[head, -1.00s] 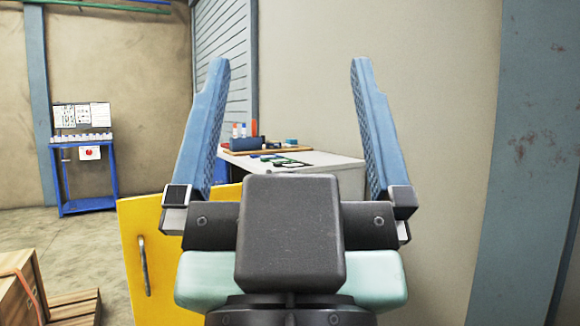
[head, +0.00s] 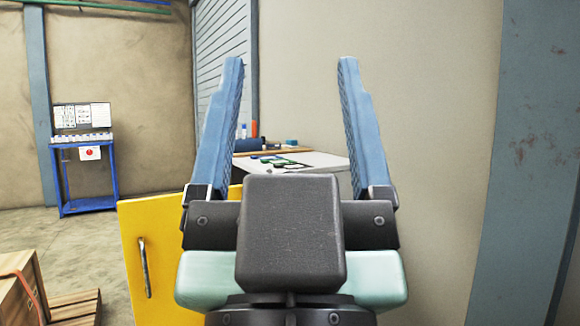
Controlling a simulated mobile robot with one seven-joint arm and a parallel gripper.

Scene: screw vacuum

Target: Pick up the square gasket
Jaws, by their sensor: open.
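My gripper (head: 291,63) is raised in front of the camera with its two blue fingers pointing up. The fingers are open and apart, with nothing between them nearby. Beyond them, a white-topped table (head: 322,159) stands against the wall. Several small flat pieces (head: 280,161), dark and green, lie on it. They are too small and far off to tell which one is the square gasket. My gripper is well apart from them and hides part of the table.
A yellow cabinet door (head: 160,245) with a handle stands at the table's left. A blue workstand (head: 85,207) is at the far left. A wooden crate (head: 15,295) and pallet (head: 75,305) sit at bottom left. A blue pillar (head: 530,150) is at right. Floor between is clear.

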